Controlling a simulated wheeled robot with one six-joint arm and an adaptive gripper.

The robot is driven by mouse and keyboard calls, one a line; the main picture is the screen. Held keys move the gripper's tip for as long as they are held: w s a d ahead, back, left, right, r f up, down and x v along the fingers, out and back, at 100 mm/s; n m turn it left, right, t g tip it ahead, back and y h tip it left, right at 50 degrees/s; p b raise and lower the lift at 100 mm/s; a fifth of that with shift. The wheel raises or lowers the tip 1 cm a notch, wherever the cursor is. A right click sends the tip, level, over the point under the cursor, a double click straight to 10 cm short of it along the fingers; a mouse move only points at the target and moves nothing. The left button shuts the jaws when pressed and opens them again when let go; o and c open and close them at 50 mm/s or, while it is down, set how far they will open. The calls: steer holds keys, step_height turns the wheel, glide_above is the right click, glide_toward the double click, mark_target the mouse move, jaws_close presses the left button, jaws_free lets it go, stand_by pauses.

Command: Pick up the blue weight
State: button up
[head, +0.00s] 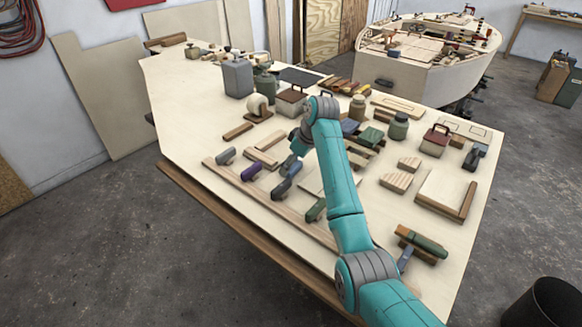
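A row of small weights lies along a long thin wooden strip near the table's front edge. A slate-blue weight (281,190) lies in the row between a purple weight (251,171) and a green weight (316,210). My gripper (289,173) points down just above or at its far end. I cannot tell whether they touch, or whether the fingers are open. Another bluish piece (404,261) lies at the right, beside my arm. It is small, and I cannot tell which of the two is the blue weight. A grey weight (225,156) lies at the row's left end.
The plywood table (190,105) also holds wooden blocks (397,181), a grey canister (237,78), jars (398,127) and a red-topped box (434,141). A green-handled tool (422,243) lies at the right. A wooden hull (425,65) stands behind. My arm hides part of the table's middle.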

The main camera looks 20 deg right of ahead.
steer(key=shift+w+a+f, duration=0.1)
steer(key=shift+f, duration=0.3)
